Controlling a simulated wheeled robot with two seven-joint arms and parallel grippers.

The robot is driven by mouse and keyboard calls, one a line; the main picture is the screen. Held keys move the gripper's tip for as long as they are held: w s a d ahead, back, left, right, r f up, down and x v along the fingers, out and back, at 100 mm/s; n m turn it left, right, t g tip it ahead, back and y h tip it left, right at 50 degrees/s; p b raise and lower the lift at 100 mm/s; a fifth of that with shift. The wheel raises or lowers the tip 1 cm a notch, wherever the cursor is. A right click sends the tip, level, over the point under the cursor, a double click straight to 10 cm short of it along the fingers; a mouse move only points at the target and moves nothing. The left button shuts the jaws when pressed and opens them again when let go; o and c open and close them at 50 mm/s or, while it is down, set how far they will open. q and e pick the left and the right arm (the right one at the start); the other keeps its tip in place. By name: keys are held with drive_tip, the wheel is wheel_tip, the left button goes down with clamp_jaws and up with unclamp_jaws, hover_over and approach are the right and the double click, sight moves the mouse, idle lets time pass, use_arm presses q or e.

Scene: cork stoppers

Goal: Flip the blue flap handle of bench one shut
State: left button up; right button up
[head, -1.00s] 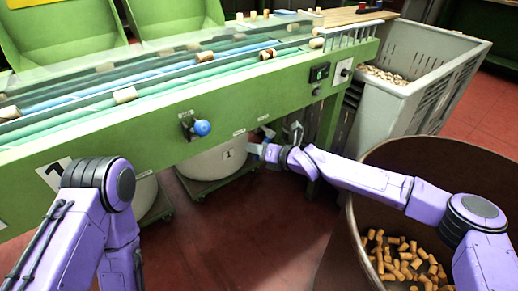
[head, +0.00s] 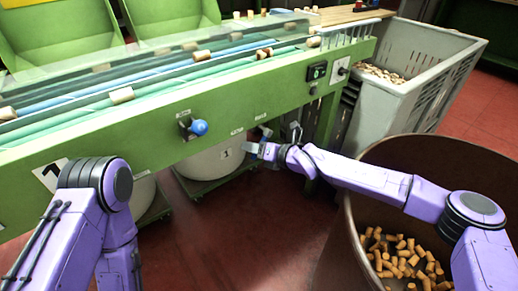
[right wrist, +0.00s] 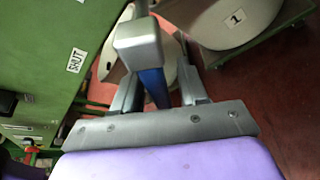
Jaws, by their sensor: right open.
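Bench one is the green conveyor bench (head: 110,145) in the head view. A blue bar with a grey end block, the flap handle (right wrist: 155,88), shows in the right wrist view. My right gripper (right wrist: 158,85) is open, with its fingers on either side of the blue bar; I cannot tell whether they touch it. In the head view the right gripper (head: 268,147) is below the bench's front edge, where the handle is small and partly hidden. A SHUT label (right wrist: 76,56) is on the green panel left of the handle. My left gripper is out of view.
A round blue knob (head: 200,127) sticks out of the bench front, left of the right gripper. White tubs (head: 208,164) stand on green bases underneath. A brown barrel of corks (head: 440,160) and a grey crate (head: 425,90) stand to the right. Red floor is clear in front.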

drive_tip(key=v, duration=1)
drive_tip(key=shift+p, duration=0.45)
